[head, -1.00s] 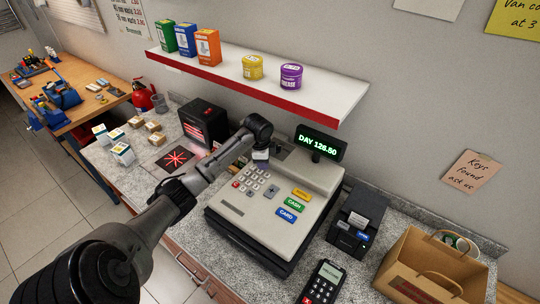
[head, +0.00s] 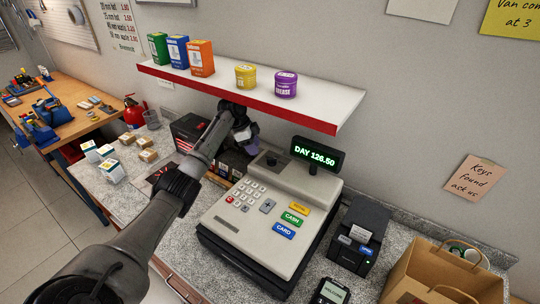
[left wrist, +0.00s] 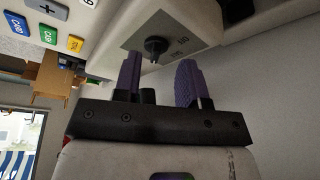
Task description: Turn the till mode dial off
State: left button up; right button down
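The till (head: 262,215) is a cream cash register on the counter. Its mode dial (head: 271,158) is a small black knob on a grey plate at the till's upper left. In the left wrist view the dial (left wrist: 157,46) shows close up, with small lettering beside it. My left gripper (head: 250,146) is beside the till's upper left corner, left of the dial. Its purple fingers (left wrist: 160,72) are apart with nothing between them; the dial appears beyond the tips, nearer the left finger in the picture. My right gripper is not in view.
A red-edged shelf (head: 250,97) with boxes and tins hangs over the gripper. The till's display (head: 317,155) reads DAY 126.50. A receipt printer (head: 358,240), card terminal (head: 331,292) and paper bag (head: 430,275) stand to the right.

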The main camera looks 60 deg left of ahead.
aim_at(271, 158)
pick_arm(q)
jog(key=w+d, duration=0.2)
jog(key=w, duration=0.1)
jog(key=shift+d+r, duration=0.1)
jog(key=x, duration=0.4)
jog(key=shift+w+d+p, duration=0.15)
jog(key=shift+p, duration=0.15)
jog(key=shift+w+d+f, duration=0.15)
jog(key=shift+w+f, duration=0.05)
jog(key=shift+f, duration=0.4)
jog(key=shift+c, duration=0.3)
grip_shut()
